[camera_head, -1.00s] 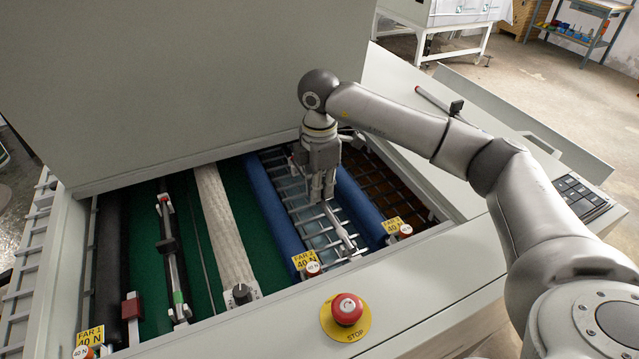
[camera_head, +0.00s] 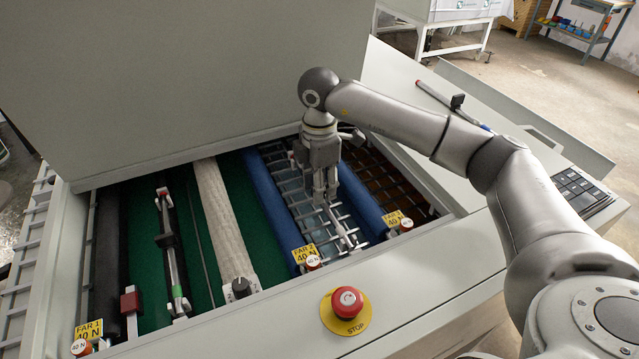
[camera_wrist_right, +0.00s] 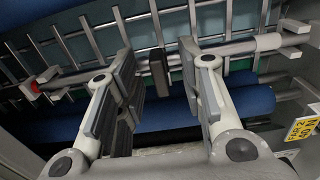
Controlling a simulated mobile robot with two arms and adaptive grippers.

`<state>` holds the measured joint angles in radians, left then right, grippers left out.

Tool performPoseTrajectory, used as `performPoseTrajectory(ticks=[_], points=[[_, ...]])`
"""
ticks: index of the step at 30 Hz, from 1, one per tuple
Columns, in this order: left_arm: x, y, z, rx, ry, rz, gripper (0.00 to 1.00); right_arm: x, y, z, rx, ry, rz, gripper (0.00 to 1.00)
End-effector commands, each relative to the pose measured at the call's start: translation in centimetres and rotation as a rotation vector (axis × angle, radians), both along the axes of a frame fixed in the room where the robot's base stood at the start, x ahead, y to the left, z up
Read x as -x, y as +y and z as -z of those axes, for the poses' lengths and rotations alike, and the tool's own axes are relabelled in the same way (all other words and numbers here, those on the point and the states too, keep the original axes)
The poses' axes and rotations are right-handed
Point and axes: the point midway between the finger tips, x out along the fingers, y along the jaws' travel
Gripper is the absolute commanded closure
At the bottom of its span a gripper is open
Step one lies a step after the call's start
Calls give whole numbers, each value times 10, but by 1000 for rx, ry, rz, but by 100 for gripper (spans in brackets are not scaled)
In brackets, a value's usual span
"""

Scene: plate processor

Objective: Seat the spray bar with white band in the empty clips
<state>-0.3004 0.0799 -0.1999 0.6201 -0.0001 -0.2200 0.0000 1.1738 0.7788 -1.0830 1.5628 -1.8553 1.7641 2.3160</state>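The spray bar with white band (camera_head: 341,228) lies along the rack between two blue rollers, under my right gripper (camera_head: 325,197). In the right wrist view its white band (camera_wrist_right: 268,42) is to the right and its red end (camera_wrist_right: 36,86) to the left. My right gripper also shows in the wrist view (camera_wrist_right: 157,68), with its fingers spread apart and a dark block (camera_wrist_right: 158,67) between them. The fingers stand over the middle of the bar. I cannot tell if the bar is fully in its clips. My left gripper is out of view.
A spray bar with green band (camera_head: 175,260) sits in the left bay. Another bar (camera_head: 445,103) lies on the right deck. A red stop button (camera_head: 347,300) is on the front edge. The tall grey cover (camera_head: 190,80) stands behind the opening.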

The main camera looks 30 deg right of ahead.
Motion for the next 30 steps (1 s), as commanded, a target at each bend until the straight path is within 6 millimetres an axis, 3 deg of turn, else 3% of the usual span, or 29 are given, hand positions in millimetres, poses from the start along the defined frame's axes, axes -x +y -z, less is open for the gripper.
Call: performPoseTrajectory(ticks=[7,21,30], points=[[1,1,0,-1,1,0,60,-1,0,-14,-2,-3,0,64],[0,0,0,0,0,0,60,-1,0,-104,0,-2,1,64],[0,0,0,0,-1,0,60,0,0,-120,0,0,-1,64]])
